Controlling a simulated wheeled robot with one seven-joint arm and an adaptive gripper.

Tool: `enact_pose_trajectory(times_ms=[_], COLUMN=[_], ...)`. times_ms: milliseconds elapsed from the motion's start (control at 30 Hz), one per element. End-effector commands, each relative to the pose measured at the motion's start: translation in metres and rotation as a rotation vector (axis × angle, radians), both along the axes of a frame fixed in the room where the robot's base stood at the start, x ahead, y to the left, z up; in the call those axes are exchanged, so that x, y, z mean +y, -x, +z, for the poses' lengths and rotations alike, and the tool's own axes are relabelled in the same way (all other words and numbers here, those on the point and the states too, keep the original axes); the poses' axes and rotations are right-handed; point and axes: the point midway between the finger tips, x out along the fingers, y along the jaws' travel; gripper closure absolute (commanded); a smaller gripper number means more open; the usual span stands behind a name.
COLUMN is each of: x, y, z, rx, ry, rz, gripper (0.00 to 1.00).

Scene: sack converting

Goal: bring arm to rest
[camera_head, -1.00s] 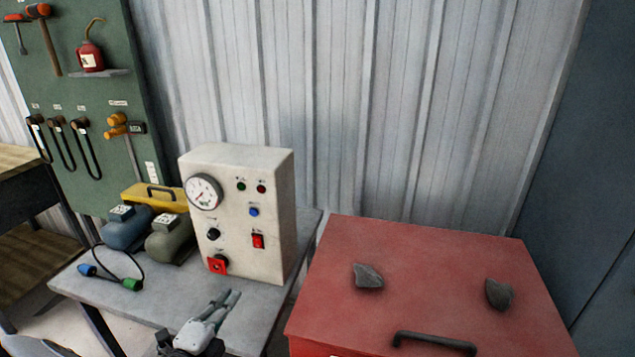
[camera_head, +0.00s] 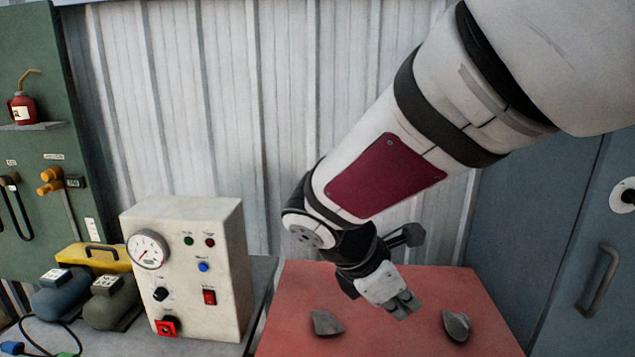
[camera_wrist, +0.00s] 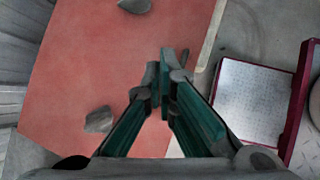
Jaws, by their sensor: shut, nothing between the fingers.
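My gripper (camera_head: 404,306) hangs over the red cabinet top (camera_head: 365,285) in the head view, with my arm raised and bent down from the upper right. In the wrist view the green fingers of my gripper (camera_wrist: 163,80) are together at the tips, with nothing between them. The red top (camera_wrist: 90,60) spreads below and to the left of the fingers there. The gripper appears above the red top and apart from it.
Two grey stones (camera_head: 326,322) and (camera_head: 456,325) lie on the red top. A control box with a gauge (camera_head: 190,265) stands on the grey bench at left, beside blue and green motors (camera_head: 110,303). A blue-grey locker (camera_head: 545,215) stands at right.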

Motion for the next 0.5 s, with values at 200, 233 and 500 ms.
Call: enact_pose_trajectory(times_ms=[200, 233, 500], x=[-0.045, -0.048, -0.066], y=[0.055, 0.062, 0.126], z=[0.027, 0.030, 0.050], rx=[-0.184, -0.210, -0.443], ry=[-0.315, -0.357, -0.707], rz=[-0.470, -0.534, -1.101], gripper=[1.00, 1.00, 1.00])
